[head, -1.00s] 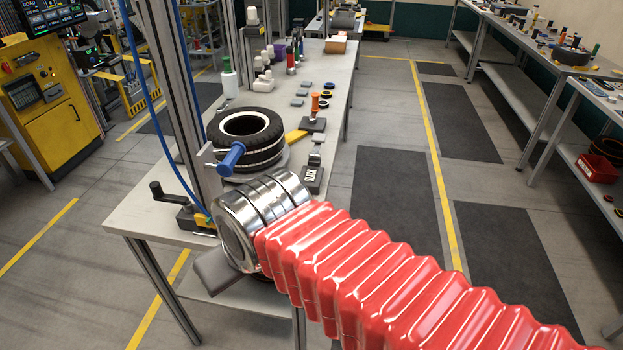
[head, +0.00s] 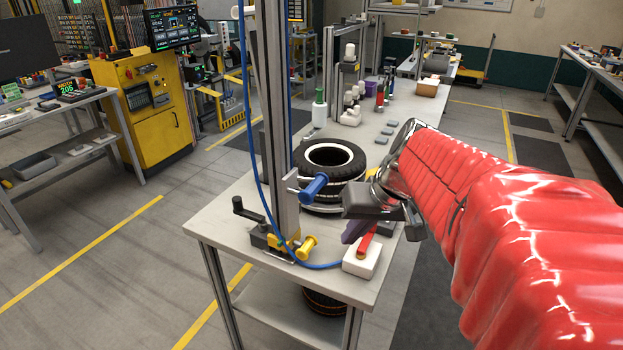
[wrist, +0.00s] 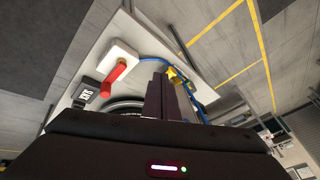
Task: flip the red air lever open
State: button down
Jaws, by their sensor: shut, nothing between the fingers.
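The red air lever (head: 366,243) is a short red bar on a white box (head: 361,263) at the near right corner of the bench. In the wrist view the lever (wrist: 114,77) slants across the white box (wrist: 119,56), left of my fingers. My gripper (head: 350,236) is shut and empty, its dark fingers pointing down just behind and left of the lever in the head view. In the wrist view my gripper (wrist: 158,80) shows a clear sideways gap to the lever. Whether the fingertips are level with the lever I cannot tell.
A tyre (head: 329,159) lies on a round clamp beside a metal post (head: 277,120) with a blue handle (head: 314,187). A yellow fitting (head: 306,247) and a blue hose (head: 320,267) are left of the white box. A black crank (head: 246,209) is at the left edge.

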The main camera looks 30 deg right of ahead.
jog(key=m+t, duration=0.1)
jog(key=m, duration=0.1)
send_near(367, 238)
jog(key=a+v, duration=0.1)
jog(key=v, duration=0.4)
jog(key=s+d+t, duration=0.1)
jog(key=s+d, duration=0.1)
jog(key=d, duration=0.7)
jog(key=shift+d+f+m, duration=0.15)
jog(key=shift+f+m, duration=0.25)
jog(key=shift+f, duration=0.1)
jog(key=w+a+f, duration=0.4)
jog(key=w+f, duration=0.3)
jog(key=w, duration=0.1)
jog(key=shift+a+f, duration=0.35)
jog(key=shift+f, duration=0.05)
jog(key=shift+w+d, duration=0.1)
